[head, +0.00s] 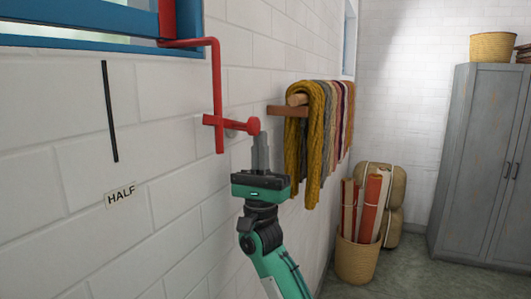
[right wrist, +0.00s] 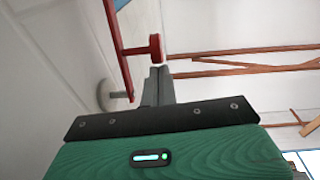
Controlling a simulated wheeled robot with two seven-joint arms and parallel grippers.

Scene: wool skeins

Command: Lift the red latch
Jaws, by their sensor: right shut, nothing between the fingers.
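The red latch (head: 217,95) is a bent red rod on the white wall, running down from the blue window frame. Its short side handle ends in a round red knob (head: 253,126). My right gripper (head: 260,138) is shut and empty, pointing up, with its fingertips just below and beside the knob. In the right wrist view the knob (right wrist: 156,47) is just above the fingertips (right wrist: 160,70); I cannot tell whether they touch. A grey peg (right wrist: 120,97) sits on the wall beside the red rod. My left gripper is not in view.
Wool skeins (head: 313,130) hang from a wooden rail to the right of the gripper. A wicker basket (head: 357,259) with rolls stands on the floor, near a grey cabinet (head: 481,160). A black line (head: 110,112) and a HALF label (head: 120,196) are on the wall at left.

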